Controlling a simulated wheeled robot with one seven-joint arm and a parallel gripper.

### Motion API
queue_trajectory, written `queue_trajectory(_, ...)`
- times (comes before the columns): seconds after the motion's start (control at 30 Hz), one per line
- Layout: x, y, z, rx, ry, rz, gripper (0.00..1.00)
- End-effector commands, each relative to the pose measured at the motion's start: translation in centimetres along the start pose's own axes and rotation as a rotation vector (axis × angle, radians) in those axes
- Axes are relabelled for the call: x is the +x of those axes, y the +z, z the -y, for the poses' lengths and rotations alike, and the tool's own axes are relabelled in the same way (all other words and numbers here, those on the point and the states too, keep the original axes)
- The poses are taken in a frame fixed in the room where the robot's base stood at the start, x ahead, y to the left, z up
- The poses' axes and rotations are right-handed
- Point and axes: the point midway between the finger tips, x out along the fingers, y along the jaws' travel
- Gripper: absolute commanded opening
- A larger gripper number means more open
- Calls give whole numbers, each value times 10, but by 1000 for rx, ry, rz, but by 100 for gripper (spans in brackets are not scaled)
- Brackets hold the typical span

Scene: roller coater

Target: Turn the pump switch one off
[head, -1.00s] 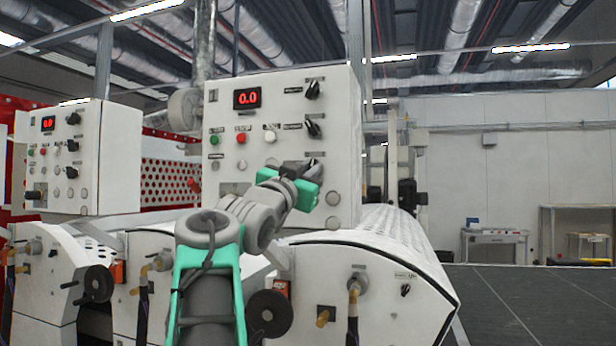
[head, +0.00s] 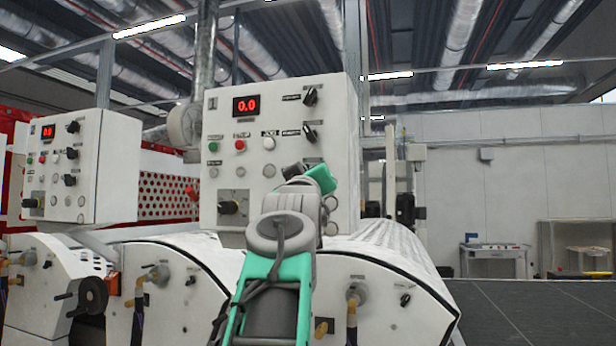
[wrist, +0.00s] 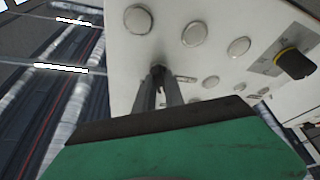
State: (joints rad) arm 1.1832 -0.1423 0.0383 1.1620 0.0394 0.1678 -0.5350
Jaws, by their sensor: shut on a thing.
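The white control cabinet (head: 345,110) of the nearer machine carries a column of black rotary switches on its right side. The top switch (head: 311,96) and the one below it (head: 310,133) show clearly; their labels are too small to read. My gripper (wrist: 159,80) is at the panel lower in that column. In the wrist view its two narrow fingers are shut on a small dark switch knob (wrist: 158,70). In the head view my green and dark gripper body (head: 318,178) hides that knob, so its angle cannot be told.
A red display (head: 246,106) reads 0.0 above green, red and white buttons. A larger black-and-yellow knob (head: 230,207) sits low on the cabinet and also shows in the wrist view (wrist: 295,62). A similar cabinet (head: 105,165) stands left. Dark open floor lies right.

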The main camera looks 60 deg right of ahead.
Motion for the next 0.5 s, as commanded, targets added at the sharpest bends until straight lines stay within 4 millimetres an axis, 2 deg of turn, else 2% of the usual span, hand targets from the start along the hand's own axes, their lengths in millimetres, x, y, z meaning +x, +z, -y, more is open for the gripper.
queue_trajectory(0.5,-1,-4,-3,-55,-17,-9,0)
